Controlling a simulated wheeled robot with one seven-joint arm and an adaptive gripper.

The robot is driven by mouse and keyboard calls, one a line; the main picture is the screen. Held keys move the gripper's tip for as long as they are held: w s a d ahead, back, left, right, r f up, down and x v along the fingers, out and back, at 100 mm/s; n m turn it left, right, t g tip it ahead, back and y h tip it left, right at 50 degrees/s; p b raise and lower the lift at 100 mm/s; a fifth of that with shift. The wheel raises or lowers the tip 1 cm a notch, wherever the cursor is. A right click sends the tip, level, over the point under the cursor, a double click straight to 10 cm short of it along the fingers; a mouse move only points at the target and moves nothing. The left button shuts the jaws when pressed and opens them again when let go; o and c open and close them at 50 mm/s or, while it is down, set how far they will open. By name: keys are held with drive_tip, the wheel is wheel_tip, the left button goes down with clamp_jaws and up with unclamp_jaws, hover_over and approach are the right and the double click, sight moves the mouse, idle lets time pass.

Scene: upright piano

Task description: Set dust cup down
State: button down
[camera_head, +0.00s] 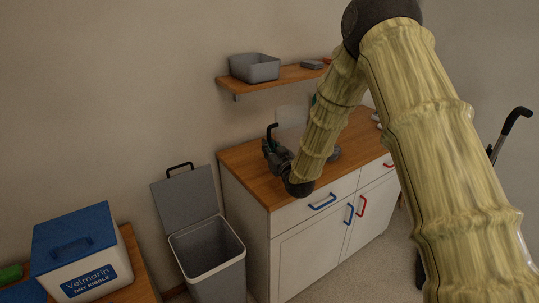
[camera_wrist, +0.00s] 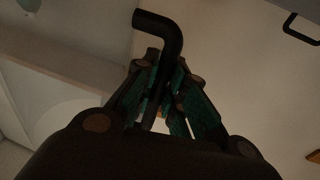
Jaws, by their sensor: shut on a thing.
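My gripper (camera_head: 269,147) is above the left part of the wooden counter top, near the wall. In the wrist view my gripper (camera_wrist: 167,68) has its green-padded fingers closed around a black bent handle. I take this handle for part of the dust cup (camera_wrist: 166,30); the dust cup (camera_head: 272,127) shows in the head view only as a black hooked piece at the fingertips. Its body cannot be made out clearly. Whether it touches the counter cannot be told.
A white cabinet with a wooden counter (camera_head: 245,158) has a grey item (camera_head: 334,153) right of my arm. A wall shelf (camera_head: 289,76) holds a grey bin (camera_head: 254,67). An open lidded trash bin (camera_head: 210,262) and a kibble box (camera_head: 78,250) stand left.

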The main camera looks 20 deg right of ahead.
drive_tip(key=shift+w+d+f+p, duration=0.15)
drive_tip(key=shift+f+p, duration=0.45)
drive_tip(key=shift+f, duration=1.15)
drive_tip(key=shift+f, duration=0.1)
drive_tip(key=c, duration=1.5)
unclamp_jaws()
